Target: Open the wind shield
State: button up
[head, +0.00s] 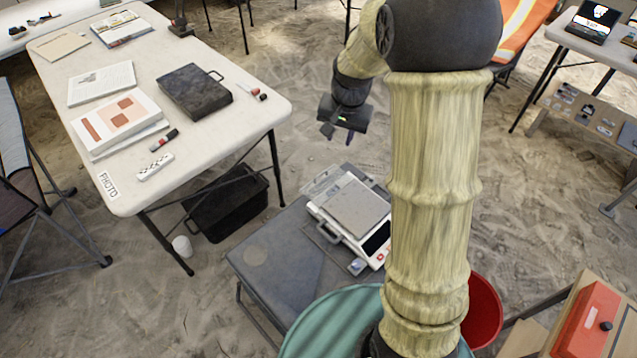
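A white balance (345,232) with a grey square weighing plate (357,207) and a dark display sits on a small grey table. A clear, thin-edged panel (321,181) that looks like part of the wind shield shows at its back left edge. A grey U-shaped handle (326,233) shows at the balance's front left. The see-through parts are faint, so I cannot tell how far the shield stands open. My gripper (339,135) hangs above and behind the balance, apart from it, with nothing visible in it. Its small dark fingers are too unclear to judge their opening.
The grey table (283,258) has bare room left of the balance. My arm hides the area to the right. A long white table (230,127) with papers and a dark case (195,92) stands at left. A red bucket (482,310) and orange-red box (590,320) are at lower right.

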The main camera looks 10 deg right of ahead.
jog(key=w+f+m+b, duration=0.6)
jog(key=w+f+b, duration=0.7)
jog(key=w+f, duration=0.4)
notch_tip(320, 180, down, 4)
jog(key=shift+w+d+f+y, duration=0.1)
jog(key=shift+w+d+y, duration=0.3)
jog(key=shift+d, duration=0.05)
jog(key=b, duration=0.4)
send_over(320, 182)
jog(key=s+x, duration=0.1)
jog(key=x, duration=0.4)
jog(key=s+d+x, duration=0.1)
jog(key=x, duration=0.5)
jog(key=s+x, duration=0.1)
jog(key=x, duration=0.4)
jog(key=shift+d+f, duration=0.3)
jog(key=shift+f, duration=0.45)
grip_shut()
